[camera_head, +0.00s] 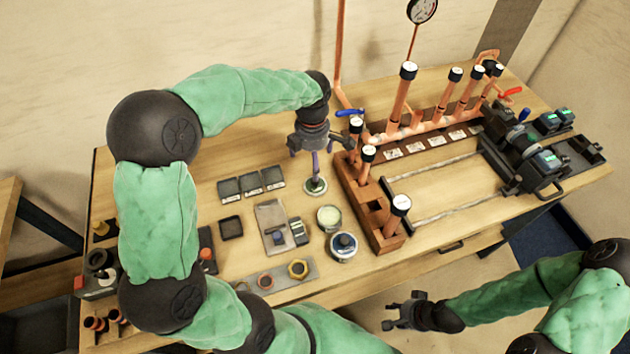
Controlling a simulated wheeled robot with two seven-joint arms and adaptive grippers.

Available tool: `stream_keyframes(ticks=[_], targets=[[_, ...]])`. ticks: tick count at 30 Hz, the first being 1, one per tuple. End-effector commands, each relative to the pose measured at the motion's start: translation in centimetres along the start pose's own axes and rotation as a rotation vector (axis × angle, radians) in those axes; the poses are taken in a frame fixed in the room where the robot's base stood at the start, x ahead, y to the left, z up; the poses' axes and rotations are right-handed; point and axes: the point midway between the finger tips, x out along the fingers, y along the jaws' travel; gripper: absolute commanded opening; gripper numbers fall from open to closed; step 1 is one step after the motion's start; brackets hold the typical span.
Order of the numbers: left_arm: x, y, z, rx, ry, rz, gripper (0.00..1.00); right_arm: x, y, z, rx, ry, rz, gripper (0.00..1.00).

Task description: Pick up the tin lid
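A round silvery disc (315,187), which looks like the tin lid, lies on the workbench. Just behind an open round tin (329,218) with pale contents, it sits below my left gripper (317,168). This gripper points down with its tips close above the disc or touching it; I cannot tell which. A narrow purple-grey part reaches down to the disc, and the finger gap is not clear. My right gripper (392,315) is open and empty, low in front of the bench's front edge.
A second tin (343,246) with a dark-centred top stands near the front edge. A wooden rack (362,199) holding copper tubes stands right of the disc. Small dark trays (252,184), a metal plate (271,226) and a copper manifold (420,128) are also on the bench.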

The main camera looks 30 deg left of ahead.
Motion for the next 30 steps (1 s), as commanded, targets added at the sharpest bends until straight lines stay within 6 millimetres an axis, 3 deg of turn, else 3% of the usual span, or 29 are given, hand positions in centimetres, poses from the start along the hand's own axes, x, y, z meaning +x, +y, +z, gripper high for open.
stream_keyframes(ticks=[9,20,30], targets=[[4.4,-0.1,0.0,0.000,0.002,-0.003,1.00,0.9,0.3,0.0,0.000,0.000,0.000,0.40],[6.6,0.0,0.3,0.001,0.001,-0.001,1.00,1.5,0.5,-0.1,0.000,0.000,0.000,0.40],[10.7,0.0,0.9,0.001,0.000,-0.001,1.00,2.6,0.9,-0.1,0.000,0.000,0.000,0.40]])
